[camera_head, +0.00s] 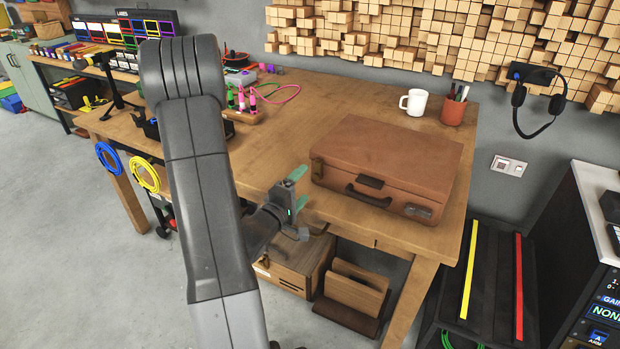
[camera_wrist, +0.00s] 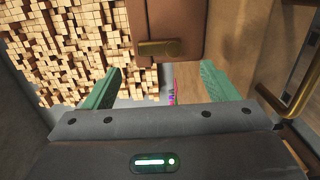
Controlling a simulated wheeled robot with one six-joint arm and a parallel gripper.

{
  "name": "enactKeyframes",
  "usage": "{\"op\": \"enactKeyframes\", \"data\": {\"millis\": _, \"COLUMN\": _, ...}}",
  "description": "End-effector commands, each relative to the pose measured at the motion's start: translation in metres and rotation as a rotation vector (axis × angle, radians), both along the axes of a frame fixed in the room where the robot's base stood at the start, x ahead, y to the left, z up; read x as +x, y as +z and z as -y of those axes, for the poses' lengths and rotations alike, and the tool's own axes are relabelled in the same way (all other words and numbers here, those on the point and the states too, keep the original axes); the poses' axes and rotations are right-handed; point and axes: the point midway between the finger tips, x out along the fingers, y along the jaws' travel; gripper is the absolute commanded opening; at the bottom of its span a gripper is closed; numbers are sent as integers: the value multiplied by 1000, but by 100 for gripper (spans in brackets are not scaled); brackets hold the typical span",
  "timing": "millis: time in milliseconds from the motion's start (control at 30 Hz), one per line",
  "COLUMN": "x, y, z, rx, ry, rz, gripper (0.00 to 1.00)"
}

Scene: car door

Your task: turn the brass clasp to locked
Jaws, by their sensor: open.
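A brown suitcase (camera_head: 400,155) lies shut on the wooden workbench, its dark handle (camera_head: 368,196) on the front side. A small brass clasp (camera_head: 317,169) sits at its left front corner. In the wrist view the brass clasp (camera_wrist: 158,48) lies flat across the suitcase's edge (camera_wrist: 165,18), above the gap between my fingers. I cannot tell whether the clasp is locked. My gripper (camera_head: 301,202), with green fingers, is just left and in front of the suitcase, apart from the clasp. In the wrist view my gripper (camera_wrist: 158,84) is open and empty.
A white mug (camera_head: 414,102) and a pen cup (camera_head: 454,110) stand behind the suitcase. A wooden box (camera_head: 290,266) is under the bench, below my gripper. A brass bar (camera_wrist: 300,95) shows at the right of the wrist view.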

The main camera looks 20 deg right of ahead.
Motion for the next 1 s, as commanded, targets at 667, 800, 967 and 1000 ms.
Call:
{"op": "enactKeyframes", "data": {"millis": 667, "x": -43, "y": 0, "z": -56, "rx": -1, "ry": 0, "rz": -1, "gripper": 80}}
{"op": "enactKeyframes", "data": {"millis": 800, "x": -43, "y": 0, "z": -56, "rx": -1, "ry": 0, "rz": -1, "gripper": 80}}
{"op": "enactKeyframes", "data": {"millis": 967, "x": -42, "y": 0, "z": -54, "rx": 0, "ry": -1, "rz": 0, "gripper": 80}}
{"op": "enactKeyframes", "data": {"millis": 1000, "x": -40, "y": 0, "z": -52, "rx": 0, "ry": -3, "rz": 0, "gripper": 80}}
